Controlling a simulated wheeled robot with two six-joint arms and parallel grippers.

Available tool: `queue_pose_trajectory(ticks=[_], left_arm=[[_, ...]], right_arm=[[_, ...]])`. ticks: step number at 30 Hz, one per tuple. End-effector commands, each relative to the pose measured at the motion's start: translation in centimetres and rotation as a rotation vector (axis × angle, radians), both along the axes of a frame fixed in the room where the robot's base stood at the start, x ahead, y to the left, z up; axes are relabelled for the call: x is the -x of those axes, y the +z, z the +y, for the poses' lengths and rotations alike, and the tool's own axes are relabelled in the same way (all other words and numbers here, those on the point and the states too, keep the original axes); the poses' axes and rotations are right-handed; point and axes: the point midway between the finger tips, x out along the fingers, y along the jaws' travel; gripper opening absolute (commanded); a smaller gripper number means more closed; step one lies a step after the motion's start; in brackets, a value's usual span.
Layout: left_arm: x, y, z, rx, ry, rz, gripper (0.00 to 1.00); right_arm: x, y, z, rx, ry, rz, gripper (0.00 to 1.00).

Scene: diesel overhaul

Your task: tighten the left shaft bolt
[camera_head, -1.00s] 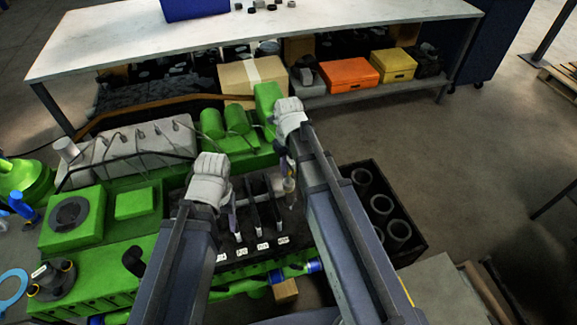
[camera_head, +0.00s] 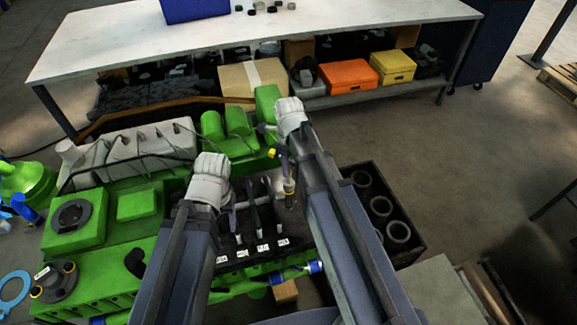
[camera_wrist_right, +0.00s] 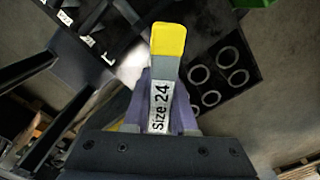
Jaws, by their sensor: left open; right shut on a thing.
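My right gripper (camera_wrist_right: 160,105) is shut on a flat tool (camera_wrist_right: 163,95) marked "Size 24", with a grey shank and a yellow end. In the head view this tool (camera_head: 289,187) shows in part beside my right forearm, above the dark tray area. My left gripper (camera_head: 231,203) is open, with its purple fingers pointing down by the slotted rack. The green engine (camera_head: 90,255) fills the left and middle of the head view. I cannot make out the left shaft bolt in either view.
A dark rack with white labels (camera_head: 263,247) lies between my arms. A black crate with several metal rings (camera_head: 398,231) stands to the right. A white workbench (camera_head: 330,25) with bins runs along the back.

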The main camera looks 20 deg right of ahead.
Motion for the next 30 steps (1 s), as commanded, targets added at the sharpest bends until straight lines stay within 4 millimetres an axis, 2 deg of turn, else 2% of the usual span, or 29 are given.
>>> queue_pose_trajectory(ticks=[30], left_arm=[[0.0, 0.01, 0.0, 0.0, 0.0, 0.0, 0.62]], right_arm=[[0.03, 0.01, -0.01, 0.0, 0.868, 0.0, 0.0]])
